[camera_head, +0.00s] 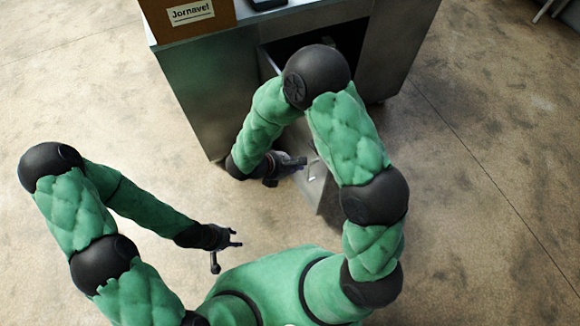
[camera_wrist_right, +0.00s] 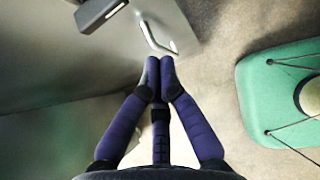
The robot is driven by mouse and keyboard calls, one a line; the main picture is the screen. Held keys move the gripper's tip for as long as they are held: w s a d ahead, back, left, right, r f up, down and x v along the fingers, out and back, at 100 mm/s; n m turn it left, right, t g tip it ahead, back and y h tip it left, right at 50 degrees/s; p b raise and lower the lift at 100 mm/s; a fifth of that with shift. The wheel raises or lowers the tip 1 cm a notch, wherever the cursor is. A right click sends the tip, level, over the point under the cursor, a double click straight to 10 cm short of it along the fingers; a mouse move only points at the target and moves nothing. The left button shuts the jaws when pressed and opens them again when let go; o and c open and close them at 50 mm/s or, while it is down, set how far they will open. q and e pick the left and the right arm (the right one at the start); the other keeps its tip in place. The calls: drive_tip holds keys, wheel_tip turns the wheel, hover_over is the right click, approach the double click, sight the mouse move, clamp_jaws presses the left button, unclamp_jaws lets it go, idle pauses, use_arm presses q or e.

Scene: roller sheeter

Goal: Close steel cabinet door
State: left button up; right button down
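The grey steel cabinet (camera_head: 205,98) stands at the top of the head view. Its door (camera_head: 325,196) is swung open towards me and shows partly behind my right arm. A pale bar handle (camera_head: 313,175) is on the door; it also shows in the right wrist view (camera_wrist_right: 152,36). My right gripper (camera_head: 287,170) is beside the door near the handle, with its thumb apart from its other fingers. In the right wrist view its fingertips (camera_wrist_right: 160,64) are just below the handle, with nothing clearly held. My left gripper (camera_head: 226,248) is open and empty above the floor.
A brown box (camera_head: 190,18) and a dark flat object (camera_head: 266,4) are on the cabinet top. My right arm hides part of the dark cabinet opening (camera_head: 290,48). The concrete floor (camera_head: 480,200) is clear on the right.

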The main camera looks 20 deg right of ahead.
sight(315, 161)
drive_tip(key=d+f+b, duration=0.1)
drive_tip(key=d, duration=0.1)
drive_tip(key=d+f, duration=0.1)
drive_tip(key=w+d+f+b, duration=0.1)
drive_tip(key=d, duration=0.1)
drive_tip(key=shift+d+f+b, duration=0.15)
drive_tip(key=shift+d+b, duration=0.2)
drive_tip(key=shift+w+d, duration=0.1)
drive_tip(key=shift+d, duration=0.55)
drive_tip(key=shift+w+d, duration=0.1)
